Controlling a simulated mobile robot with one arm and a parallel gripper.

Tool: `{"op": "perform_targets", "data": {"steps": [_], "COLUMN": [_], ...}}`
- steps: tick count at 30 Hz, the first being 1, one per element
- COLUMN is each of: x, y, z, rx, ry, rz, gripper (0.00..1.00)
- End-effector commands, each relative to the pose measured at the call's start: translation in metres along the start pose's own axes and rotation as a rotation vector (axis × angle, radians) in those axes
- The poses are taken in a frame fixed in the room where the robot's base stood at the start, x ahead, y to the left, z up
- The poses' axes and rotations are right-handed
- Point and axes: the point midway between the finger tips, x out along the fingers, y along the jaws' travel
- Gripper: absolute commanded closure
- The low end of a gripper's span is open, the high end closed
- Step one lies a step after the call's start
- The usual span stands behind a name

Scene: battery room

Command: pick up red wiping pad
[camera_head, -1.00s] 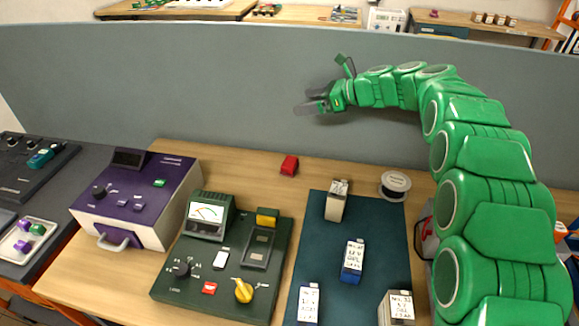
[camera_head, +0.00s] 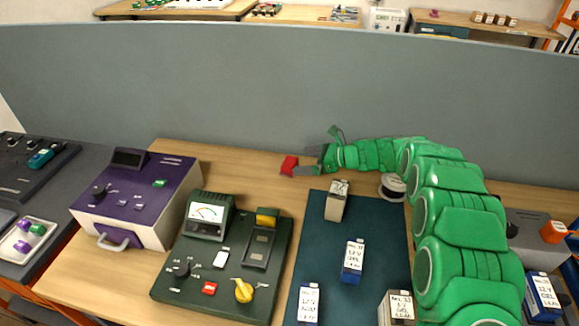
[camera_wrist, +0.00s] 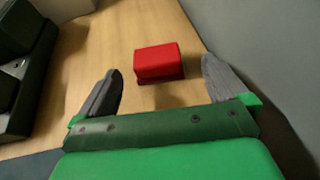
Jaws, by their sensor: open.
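The red wiping pad (camera_head: 289,166) is a small red block on the wooden table near the grey partition. It also shows in the wrist view (camera_wrist: 158,62), just beyond the fingertips and roughly centred between them. My gripper (camera_head: 305,161) is low over the table, to the right of the pad, pointing left. In the wrist view my gripper (camera_wrist: 162,77) has its two grey fingers spread wide apart with nothing held between them. Whether the fingertips overlap the pad's near edge in depth is hard to tell.
The grey partition (camera_head: 260,95) stands close behind the gripper. A green tester panel (camera_head: 225,260) lies in front and a purple case (camera_head: 150,195) to the left. A dark mat (camera_head: 325,240) with several batteries and a wire spool (camera_head: 392,187) lie near my arm.

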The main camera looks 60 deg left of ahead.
Motion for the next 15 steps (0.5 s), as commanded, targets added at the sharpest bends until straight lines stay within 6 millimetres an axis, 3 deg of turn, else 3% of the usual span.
{"op": "perform_targets", "data": {"steps": [15], "x": [0.035], "y": [0.001], "z": [-0.003], "rx": [-0.001], "ry": [0.000], "rz": [0.000], "gripper": [0.00]}}
